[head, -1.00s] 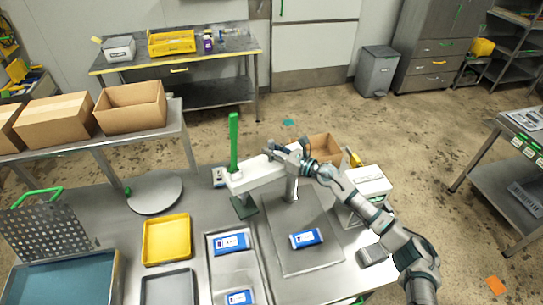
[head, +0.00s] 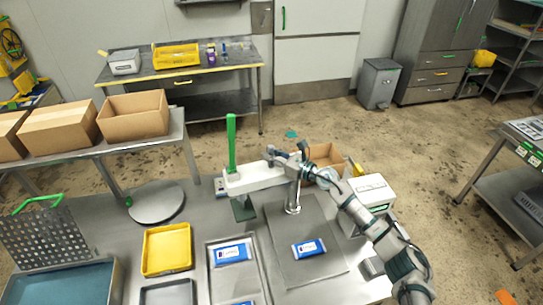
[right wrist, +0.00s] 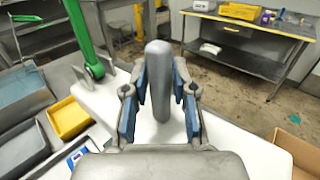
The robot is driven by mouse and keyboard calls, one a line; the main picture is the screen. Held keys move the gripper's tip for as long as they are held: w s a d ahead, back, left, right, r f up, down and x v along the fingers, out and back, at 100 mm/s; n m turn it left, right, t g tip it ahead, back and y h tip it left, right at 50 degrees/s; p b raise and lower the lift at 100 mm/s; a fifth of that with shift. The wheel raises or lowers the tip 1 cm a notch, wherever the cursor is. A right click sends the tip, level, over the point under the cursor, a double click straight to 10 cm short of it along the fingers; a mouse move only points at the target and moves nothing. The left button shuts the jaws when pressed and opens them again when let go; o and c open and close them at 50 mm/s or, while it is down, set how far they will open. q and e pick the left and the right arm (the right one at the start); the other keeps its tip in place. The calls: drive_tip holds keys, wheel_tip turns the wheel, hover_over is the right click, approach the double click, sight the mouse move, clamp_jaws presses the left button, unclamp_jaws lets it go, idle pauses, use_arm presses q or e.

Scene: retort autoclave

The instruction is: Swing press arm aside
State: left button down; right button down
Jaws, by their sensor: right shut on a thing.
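The press arm (head: 252,180) is a white beam over the steel table in the head view. A green upright lever (head: 231,142) rises from its left end, above a dark green plate (head: 244,208). A silver post (head: 292,196) stands under its right part. My right gripper (head: 280,157) is at the beam's far side. In the right wrist view, the two blue-padded fingers of this gripper (right wrist: 158,103) are shut around a grey upright handle (right wrist: 158,75) on the white beam (right wrist: 235,150). The green lever (right wrist: 84,35) leans at left there. My left gripper is not in view.
A blue-and-white pack (head: 309,248) lies on a steel plate (head: 284,226) by the post. A yellow tray (head: 167,249) and a steel tray (head: 216,285) are to the left. A white box (head: 371,193) and a cardboard box (head: 326,155) stand close to my right arm.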

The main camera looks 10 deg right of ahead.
drive_tip(key=shift+w+d+r, duration=0.1)
drive_tip(key=shift+r, duration=0.15)
drive_tip(key=c, duration=1.1)
unclamp_jaws()
drive_tip(key=shift+c, duration=0.2)
drive_tip(key=shift+o, duration=0.5)
drive_tip(key=shift+w+f, duration=0.15)
drive_tip(key=shift+f, duration=0.1)
drive_tip(key=v, duration=1.2)
drive_tip(key=shift+w, duration=0.1)
